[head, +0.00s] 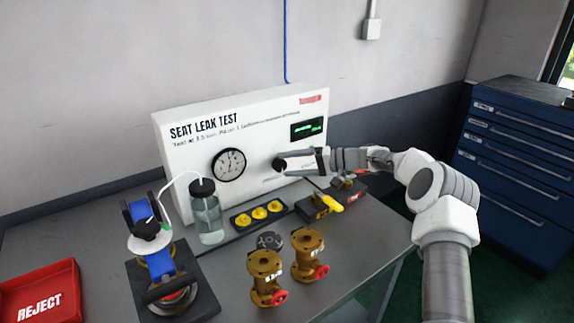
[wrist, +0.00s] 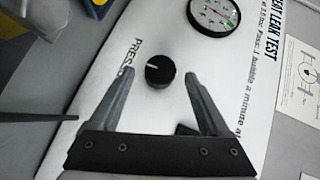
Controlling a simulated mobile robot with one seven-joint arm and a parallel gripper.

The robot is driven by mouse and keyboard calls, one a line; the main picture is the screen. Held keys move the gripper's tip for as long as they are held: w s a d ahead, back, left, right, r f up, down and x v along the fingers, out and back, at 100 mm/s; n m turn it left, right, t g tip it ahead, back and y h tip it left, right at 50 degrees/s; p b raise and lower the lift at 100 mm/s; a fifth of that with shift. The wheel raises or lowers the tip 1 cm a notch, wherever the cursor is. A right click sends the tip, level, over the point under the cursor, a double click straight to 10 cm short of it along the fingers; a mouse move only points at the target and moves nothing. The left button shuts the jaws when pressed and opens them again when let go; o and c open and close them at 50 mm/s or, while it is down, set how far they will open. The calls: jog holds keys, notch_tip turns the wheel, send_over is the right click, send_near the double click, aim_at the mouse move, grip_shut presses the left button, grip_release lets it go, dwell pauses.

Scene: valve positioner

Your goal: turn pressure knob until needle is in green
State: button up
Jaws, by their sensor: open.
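The black pressure knob (head: 279,164) is on the front of the white test panel (head: 185,160), right of the dial gauge (head: 229,165). In the wrist view the knob (wrist: 160,71) is round, with a white mark on its face. My gripper (head: 287,166) is open at the knob. In the wrist view its two fingers lie on either side of the knob, with visible gaps; I cannot tell how far the tips are from it in depth.
A green-lit display (head: 308,129) is above my gripper. Below are a yellow-handled tool (head: 331,203), a tray of yellow discs (head: 243,220), a water bottle (head: 207,213) and brass valves (head: 266,277). A blue clamp fixture (head: 160,262) and red reject bin (head: 42,296) stand left.

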jog(key=p+v, duration=0.1)
jog(key=v, duration=1.5)
jog(key=shift+p, duration=0.35)
jog(key=shift+s+d, duration=0.1)
jog(key=s+a+r+g+h, duration=0.1)
jog(key=s+a+r+h, duration=0.2)
jog(key=s, duration=0.3)
jog(key=s+a+r+n+h, duration=0.1)
jog(key=s+a+r+h, duration=0.25)
jog(key=s, duration=0.25)
jog(key=s+a+r+g+h, duration=0.1)
jog(key=s+a+r+h, duration=0.2)
jog(key=s+a, duration=0.15)
jog(key=s+d+m+t+h, duration=0.1)
jog(key=s+d+t+h, duration=0.2)
jog(key=s, duration=1)
jog(key=s+d+t+h, duration=0.1)
jog(key=s+d+h, duration=0.25)
jog(key=s, duration=1.05)
notch_tip(320, 180, up, 12)
jog(key=y+p, duration=0.1)
jog(key=p, duration=1.1)
jog(key=shift+w+d+r, duration=0.15)
jog(key=shift+d, duration=0.35)
